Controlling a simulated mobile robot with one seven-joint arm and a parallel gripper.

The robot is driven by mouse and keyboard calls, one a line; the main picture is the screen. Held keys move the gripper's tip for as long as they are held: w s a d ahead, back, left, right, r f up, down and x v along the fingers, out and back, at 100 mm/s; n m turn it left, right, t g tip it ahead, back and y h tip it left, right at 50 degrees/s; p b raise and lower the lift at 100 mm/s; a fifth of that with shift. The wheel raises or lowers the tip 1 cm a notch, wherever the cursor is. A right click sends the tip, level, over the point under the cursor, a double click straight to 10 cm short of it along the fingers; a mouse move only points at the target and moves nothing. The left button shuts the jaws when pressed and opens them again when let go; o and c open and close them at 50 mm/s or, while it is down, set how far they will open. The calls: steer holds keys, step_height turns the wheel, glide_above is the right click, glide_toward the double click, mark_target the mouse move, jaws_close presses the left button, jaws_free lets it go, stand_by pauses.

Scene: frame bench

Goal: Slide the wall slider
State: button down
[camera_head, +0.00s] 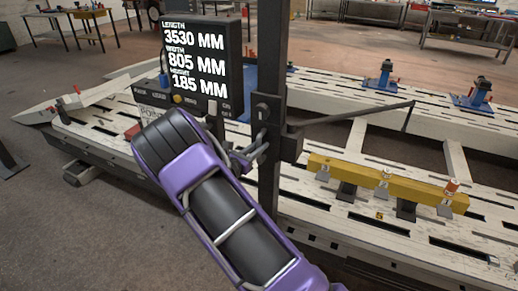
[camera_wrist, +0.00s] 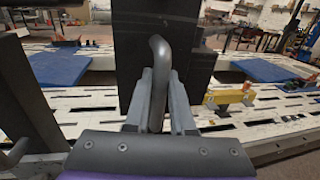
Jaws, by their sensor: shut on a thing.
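The wall slider (camera_head: 277,110) appears as a dark upright post with a box-like carriage in the head view, and a thin dark bar reaches right from it. In the wrist view, a bent grey handle (camera_wrist: 158,55) stands in front of a broad dark panel (camera_wrist: 190,40). My gripper (camera_wrist: 160,100) has its two grey fingers closed on either side of this handle. In the head view my gripper (camera_head: 238,155) is at the left side of the post, and my purple arm partly covers it. The handle is hard to make out there.
A black display (camera_head: 197,62) left of the post reads length 3530, width 805 and height 185 MM. A white slotted bench (camera_head: 350,235) lies around the post. A yellow beam (camera_head: 390,187) sits on it at right, and blue clamps (camera_head: 385,75) stand farther back.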

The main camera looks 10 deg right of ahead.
steer(key=shift+r, duration=0.1)
steer(key=c, duration=0.8)
jaws_free()
steer(key=shift+o, duration=0.2)
steer(key=shift+a, duration=0.1)
steer(key=v, duration=1.7)
steer(key=shift+s, duration=0.15)
